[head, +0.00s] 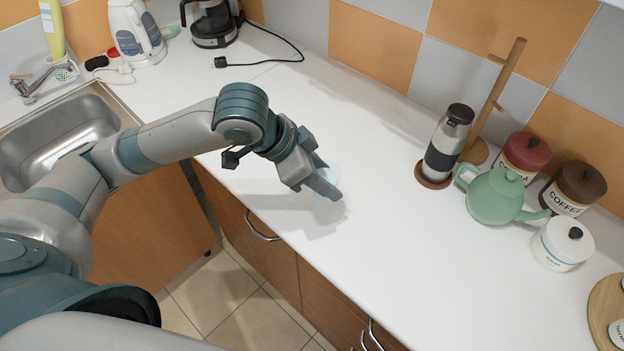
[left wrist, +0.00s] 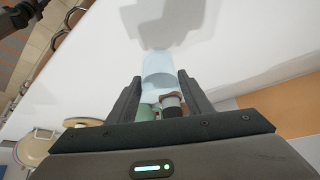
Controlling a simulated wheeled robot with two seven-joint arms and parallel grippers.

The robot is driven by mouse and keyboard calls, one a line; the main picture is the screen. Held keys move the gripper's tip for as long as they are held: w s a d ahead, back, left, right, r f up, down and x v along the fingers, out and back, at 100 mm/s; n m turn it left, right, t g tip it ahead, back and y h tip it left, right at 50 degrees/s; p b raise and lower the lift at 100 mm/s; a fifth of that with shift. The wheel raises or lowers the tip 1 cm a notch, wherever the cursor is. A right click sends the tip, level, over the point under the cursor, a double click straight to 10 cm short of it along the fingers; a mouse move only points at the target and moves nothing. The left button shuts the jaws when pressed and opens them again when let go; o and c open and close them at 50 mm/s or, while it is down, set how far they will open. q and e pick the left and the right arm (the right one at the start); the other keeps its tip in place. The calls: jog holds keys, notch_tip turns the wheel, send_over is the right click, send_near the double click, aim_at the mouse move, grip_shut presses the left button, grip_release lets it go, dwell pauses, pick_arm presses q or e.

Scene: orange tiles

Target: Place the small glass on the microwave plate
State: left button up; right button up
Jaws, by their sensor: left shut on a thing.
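The small glass (head: 328,179) is pale, bluish and see-through, and shows at the fingers of my left gripper (head: 323,184) over the white counter. In the left wrist view the glass (left wrist: 159,72) sits between the two fingers of my left gripper (left wrist: 160,92), which is shut on it. Its shadow falls on the counter, and whether its base touches the counter is hard to tell. The microwave plate is not in either view. My right gripper is not in view.
A steel bottle (head: 447,145), a green teapot (head: 495,195), several canisters and a wooden stand (head: 500,85) are at the right. A sink (head: 62,140), kettle (head: 136,33) and coffee maker (head: 212,22) are at the left. The middle of the counter (head: 370,225) is clear.

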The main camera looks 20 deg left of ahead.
pick_arm(q)
jog(key=w+a+f, duration=0.2)
jog(key=w+a+f+p, duration=0.1)
jog(key=w+a, duration=0.1)
jog(key=shift+w+a+f, duration=0.1)
jog(key=shift+w+f, duration=0.15)
jog(key=shift+f, duration=0.1)
jog(key=shift+f, duration=0.1)
notch_tip(320, 180, down, 3)
jog(key=shift+f+p, duration=0.15)
jog(key=shift+p, duration=0.55)
jog(key=shift+f, duration=0.25)
